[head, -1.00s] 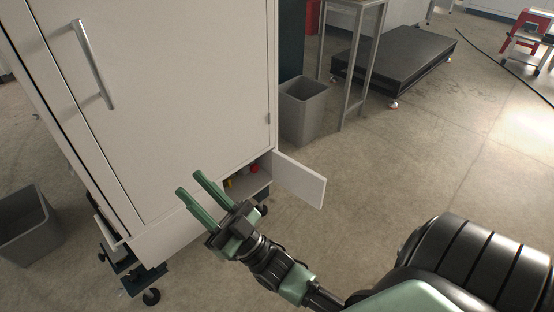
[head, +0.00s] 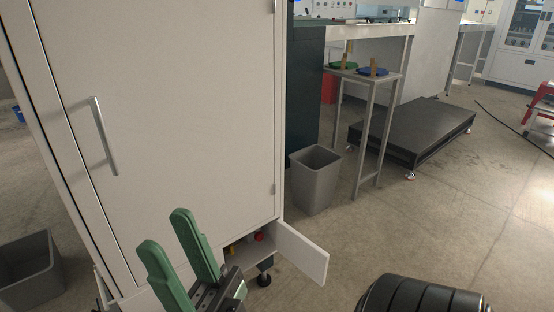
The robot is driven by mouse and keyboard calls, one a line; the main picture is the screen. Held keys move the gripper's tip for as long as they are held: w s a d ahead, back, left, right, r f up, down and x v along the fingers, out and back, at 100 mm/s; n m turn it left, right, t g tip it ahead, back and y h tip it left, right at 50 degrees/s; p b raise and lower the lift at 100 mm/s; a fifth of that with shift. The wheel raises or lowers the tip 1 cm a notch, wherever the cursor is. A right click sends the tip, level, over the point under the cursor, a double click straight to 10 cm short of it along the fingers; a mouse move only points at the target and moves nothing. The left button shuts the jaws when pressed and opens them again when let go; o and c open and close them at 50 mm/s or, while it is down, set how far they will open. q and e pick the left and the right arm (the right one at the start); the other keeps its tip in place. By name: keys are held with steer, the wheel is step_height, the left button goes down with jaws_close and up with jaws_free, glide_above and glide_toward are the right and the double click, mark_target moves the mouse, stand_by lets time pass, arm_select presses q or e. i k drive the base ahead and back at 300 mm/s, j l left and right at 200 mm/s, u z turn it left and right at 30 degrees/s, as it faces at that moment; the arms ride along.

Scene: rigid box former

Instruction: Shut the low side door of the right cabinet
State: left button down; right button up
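The white cabinet (head: 180,130) fills the left of the head view, with a tall door and a metal bar handle. Its low side door (head: 302,252) stands open at the bottom right corner, swung out to the right. Through the opening (head: 246,250) a shelf shows with small red and yellow things. My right gripper (head: 166,232) is in front of the cabinet's lower part, left of the low door and apart from it. Its two green fingers are spread with nothing between them. My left gripper is not in view.
A grey bin (head: 316,182) stands just behind the low door. Another grey bin (head: 30,270) is at the lower left. A small metal table (head: 366,78) and a low black wheeled platform (head: 420,130) stand farther right.

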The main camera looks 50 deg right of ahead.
mark_target(308, 257)
steer(key=l+u, duration=0.2)
steer(key=l, duration=0.45)
steer(key=l+u, duration=0.15)
steer(key=l, duration=0.55)
steer(key=k+l+u, duration=0.2)
steer(key=l, duration=1)
steer(key=k+l, duration=0.15)
steer(key=l, duration=0.9)
steer(key=k+j+z, duration=0.2)
steer(key=k, duration=0.25)
steer(key=k+j+z, duration=0.2)
steer(key=k, duration=0.25)
